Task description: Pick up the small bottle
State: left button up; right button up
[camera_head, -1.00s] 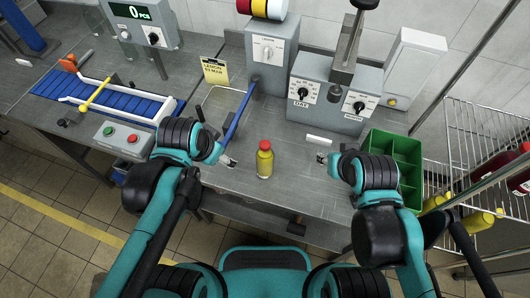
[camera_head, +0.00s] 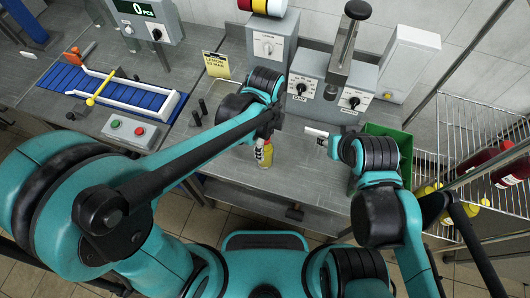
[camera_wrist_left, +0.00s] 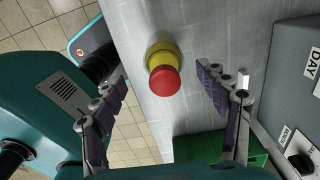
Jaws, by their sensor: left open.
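The small bottle (camera_head: 265,156) is yellow with a red cap and stands upright on the grey metal table. My left gripper (camera_head: 262,148) is over it and hides its top in the head view. In the left wrist view, the bottle's red cap (camera_wrist_left: 164,81) and yellow shoulder show from above between the two spread fingers of the left gripper (camera_wrist_left: 161,77). The fingers are open, with a visible gap on each side of the cap. My right gripper (camera_head: 323,141) is small near the table's right part, and its jaws are unclear.
Grey machines with dials (camera_head: 325,88) stand behind the bottle. A green crate (camera_head: 391,137) is at the right, partly behind my right arm. A blue conveyor (camera_head: 110,84) and a button box (camera_head: 130,130) are at the left.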

pick_arm(q)
jog(key=f, duration=0.1)
jog(key=f+b, duration=0.1)
jog(key=f, duration=0.3)
jog(key=shift+w+f+b, duration=0.15)
jog(key=shift+w+b, duration=0.25)
jog(key=shift+a, duration=0.1)
grip_shut()
